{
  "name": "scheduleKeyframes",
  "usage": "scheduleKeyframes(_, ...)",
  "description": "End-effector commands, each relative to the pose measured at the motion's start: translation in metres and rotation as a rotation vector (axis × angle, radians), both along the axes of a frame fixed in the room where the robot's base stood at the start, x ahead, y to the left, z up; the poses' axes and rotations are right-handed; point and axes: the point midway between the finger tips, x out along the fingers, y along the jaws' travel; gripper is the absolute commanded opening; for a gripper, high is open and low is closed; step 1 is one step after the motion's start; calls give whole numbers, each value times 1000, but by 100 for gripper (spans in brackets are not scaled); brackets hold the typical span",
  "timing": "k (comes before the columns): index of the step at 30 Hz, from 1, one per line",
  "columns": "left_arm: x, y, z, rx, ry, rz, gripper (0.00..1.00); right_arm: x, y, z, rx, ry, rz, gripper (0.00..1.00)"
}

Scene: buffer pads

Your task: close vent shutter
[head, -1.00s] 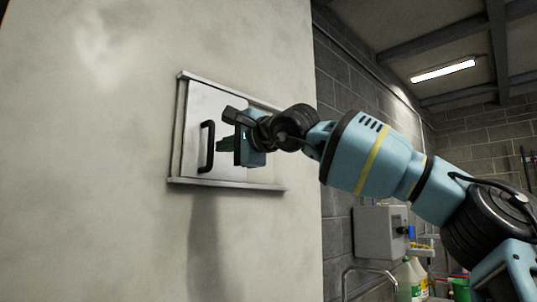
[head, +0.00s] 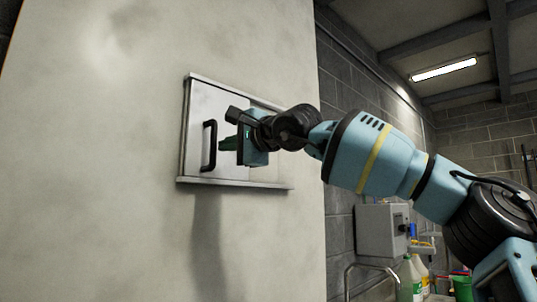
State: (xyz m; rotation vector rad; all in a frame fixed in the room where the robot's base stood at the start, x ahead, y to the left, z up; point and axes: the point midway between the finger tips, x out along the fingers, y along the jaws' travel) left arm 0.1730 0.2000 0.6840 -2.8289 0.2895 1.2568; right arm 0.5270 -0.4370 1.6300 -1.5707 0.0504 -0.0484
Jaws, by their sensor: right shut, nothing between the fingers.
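The vent shutter (head: 203,104) is a pale sliding panel in a metal frame with rails (head: 235,184) on the light wall. It sits at the left part of the frame. Its black bar handle (head: 209,146) stands upright near the panel's left side. My right gripper (head: 226,144) is shut and empty, just right of the handle, its fingertips pointing left towards it. I cannot tell whether the fingertips touch the handle. The wrist and gripper hide much of the frame's right half. My left gripper is not in view.
The light wall (head: 90,170) is bare left of the frame and ends right of it. Beyond are a dark block wall, a grey box (head: 381,231), a metal rail, and bottles (head: 409,279) with a green container (head: 462,287) at the lower right.

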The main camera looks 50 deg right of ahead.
Motion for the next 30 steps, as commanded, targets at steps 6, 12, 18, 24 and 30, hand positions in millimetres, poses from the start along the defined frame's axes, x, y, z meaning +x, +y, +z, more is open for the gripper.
scheduleKeyframes(6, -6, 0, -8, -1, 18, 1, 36, -19, 2, -1, 0, -1, 4, 0)
scheduleKeyframes(12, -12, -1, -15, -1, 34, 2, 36, -46, 2, -2, 1, -2, 2, 0)
scheduleKeyframes(18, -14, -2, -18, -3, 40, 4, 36, -67, 2, -1, 2, -2, 0, 0)
scheduleKeyframes(24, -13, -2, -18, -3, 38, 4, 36, -76, 1, -1, 2, -1, -1, 0)
scheduleKeyframes(30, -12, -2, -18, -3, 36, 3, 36, -77, 1, 0, 2, -2, -1, 0)
